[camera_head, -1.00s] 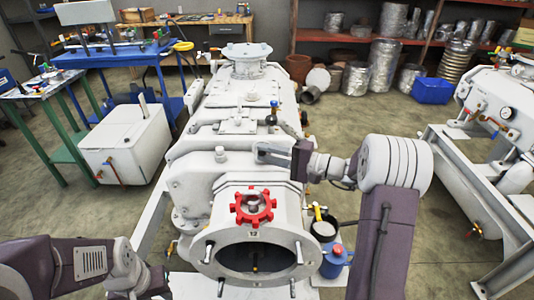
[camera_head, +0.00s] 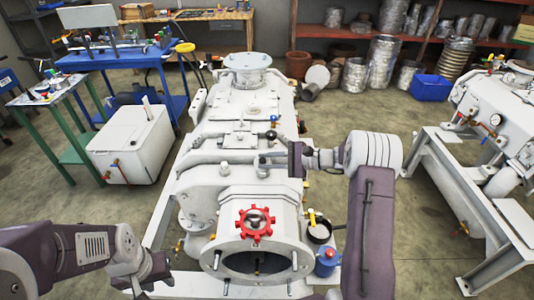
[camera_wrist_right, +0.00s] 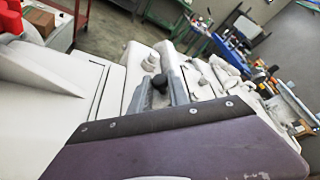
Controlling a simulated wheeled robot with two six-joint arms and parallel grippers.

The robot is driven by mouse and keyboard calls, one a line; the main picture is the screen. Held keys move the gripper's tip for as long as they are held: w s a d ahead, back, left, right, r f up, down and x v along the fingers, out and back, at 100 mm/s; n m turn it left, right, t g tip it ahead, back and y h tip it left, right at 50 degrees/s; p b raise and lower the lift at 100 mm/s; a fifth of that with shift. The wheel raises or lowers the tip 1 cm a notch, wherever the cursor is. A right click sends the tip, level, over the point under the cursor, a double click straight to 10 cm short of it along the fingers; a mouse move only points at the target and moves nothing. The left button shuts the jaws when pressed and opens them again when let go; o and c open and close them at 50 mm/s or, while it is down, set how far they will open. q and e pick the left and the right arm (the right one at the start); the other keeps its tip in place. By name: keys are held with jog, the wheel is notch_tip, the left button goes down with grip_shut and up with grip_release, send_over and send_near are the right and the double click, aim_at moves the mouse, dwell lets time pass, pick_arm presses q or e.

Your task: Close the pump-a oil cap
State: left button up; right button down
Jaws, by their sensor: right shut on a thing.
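The pump (camera_head: 238,190) is the long pale grey machine in the middle of the head view. In the right wrist view my right gripper (camera_wrist_right: 160,92) is shut on a small dark grey knob, seemingly the oil cap (camera_wrist_right: 160,82). The fingers mostly hide the cap in the head view, and I cannot tell whether it is fully seated. My left gripper (camera_head: 152,284) hangs at the lower left, away from the pump; its jaw opening is unclear.
A red handwheel (camera_head: 255,224) is on the pump's front above a round opening. A dark ball lever (camera_head: 272,134) stands behind my right gripper. A blue container (camera_head: 326,262) is at the pump's right. Another machine (camera_head: 500,140) stands at the right. Floor is clear between the machines.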

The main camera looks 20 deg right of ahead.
jog(key=w+m+g+p, duration=0.1)
jog(key=m+p, duration=0.1)
jog(key=p, duration=0.1)
jog(key=shift+w+d+r, duration=0.1)
jog(key=shift+w+d, duration=0.05)
jog(key=shift+d, duration=0.05)
jog(key=shift+w+d+f+m+g+p, duration=0.1)
jog(key=shift+w+f+m+g+p, duration=0.25)
jog(key=shift+m+g+p, duration=0.2)
jog(key=shift+w+f+m+g, duration=0.3)
jog(key=shift+m+g, duration=0.15)
jog(key=shift+w+d+f+m+g, duration=0.1)
jog(key=shift+w+f+m+g, duration=0.15)
jog(key=shift+m, duration=0.2)
jog(key=shift+w+d+f+m+g, duration=0.1)
jog(key=shift+f+m+g, duration=0.05)
jog(key=shift+m+g, duration=0.25)
jog(key=c, duration=1.3)
grip_release()
jog(key=shift+o, duration=0.2)
